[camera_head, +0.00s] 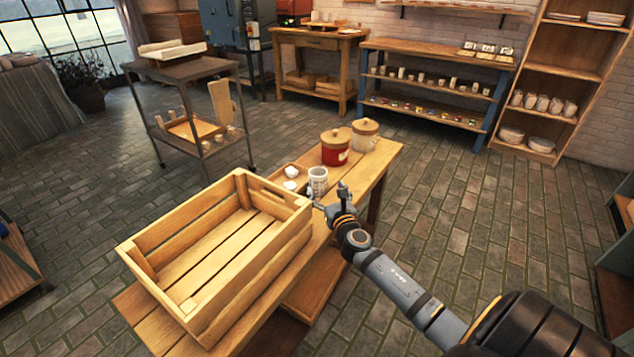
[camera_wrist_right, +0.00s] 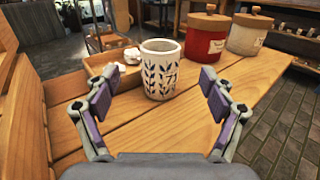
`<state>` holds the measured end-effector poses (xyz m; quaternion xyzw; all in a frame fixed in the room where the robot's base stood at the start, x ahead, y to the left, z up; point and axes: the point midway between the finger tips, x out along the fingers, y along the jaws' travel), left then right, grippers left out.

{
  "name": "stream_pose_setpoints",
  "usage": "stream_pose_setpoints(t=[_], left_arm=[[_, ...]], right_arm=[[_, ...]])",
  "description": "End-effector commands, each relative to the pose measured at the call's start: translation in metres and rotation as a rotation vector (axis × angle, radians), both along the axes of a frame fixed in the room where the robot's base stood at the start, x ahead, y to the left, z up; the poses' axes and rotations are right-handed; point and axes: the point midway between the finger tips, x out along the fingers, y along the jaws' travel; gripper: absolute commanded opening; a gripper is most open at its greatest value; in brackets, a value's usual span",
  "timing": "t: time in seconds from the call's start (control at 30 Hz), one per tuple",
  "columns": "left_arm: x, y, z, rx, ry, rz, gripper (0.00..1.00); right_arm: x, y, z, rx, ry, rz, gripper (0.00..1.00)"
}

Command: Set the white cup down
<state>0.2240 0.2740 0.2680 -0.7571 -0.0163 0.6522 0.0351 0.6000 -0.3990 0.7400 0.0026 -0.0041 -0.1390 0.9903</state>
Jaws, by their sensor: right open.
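The white cup (camera_head: 318,181) with a dark blue leaf pattern stands upright on the wooden table (camera_head: 372,181), just past the crate's right end. The cup also shows in the right wrist view (camera_wrist_right: 160,72), ahead of and between the fingers. My right gripper (camera_head: 328,200) is open beside the cup; in the right wrist view its two purple-padded fingers (camera_wrist_right: 158,98) are spread wide with the cup between and beyond them, apart from it. The cup's base appears to rest on the table boards. My left gripper is not in view.
An empty wooden crate (camera_head: 293,200) fills the near left of the table. A small tray with white items (camera_head: 291,172) sits left of the cup. A red lidded jar (camera_head: 335,152) and a cream lidded jar (camera_head: 364,137) stand behind. Bare table lies right of the cup.

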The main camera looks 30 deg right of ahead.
Motion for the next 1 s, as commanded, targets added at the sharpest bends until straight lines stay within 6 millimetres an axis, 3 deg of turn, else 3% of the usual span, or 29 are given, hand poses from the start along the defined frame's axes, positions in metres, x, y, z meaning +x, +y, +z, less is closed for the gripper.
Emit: stream_pose_setpoints(t=[0.13, 0.37, 0.63, 0.93, 1.0], left_arm=[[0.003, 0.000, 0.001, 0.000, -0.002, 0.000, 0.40], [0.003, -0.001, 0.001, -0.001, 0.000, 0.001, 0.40], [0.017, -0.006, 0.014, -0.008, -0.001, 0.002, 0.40], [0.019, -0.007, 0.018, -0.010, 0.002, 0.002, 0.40], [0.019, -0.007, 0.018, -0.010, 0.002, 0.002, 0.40]], right_arm=[[0.024, -0.007, 0.000, 0.003, -0.002, -0.002, 0.83], [0.034, -0.010, 0.000, 0.002, 0.000, 0.000, 0.83], [0.075, -0.022, -0.001, 0.004, -0.001, -0.001, 0.83], [0.081, -0.024, -0.001, 0.003, 0.001, 0.000, 0.83], [0.081, -0.024, 0.000, 0.003, 0.001, 0.000, 0.73]])
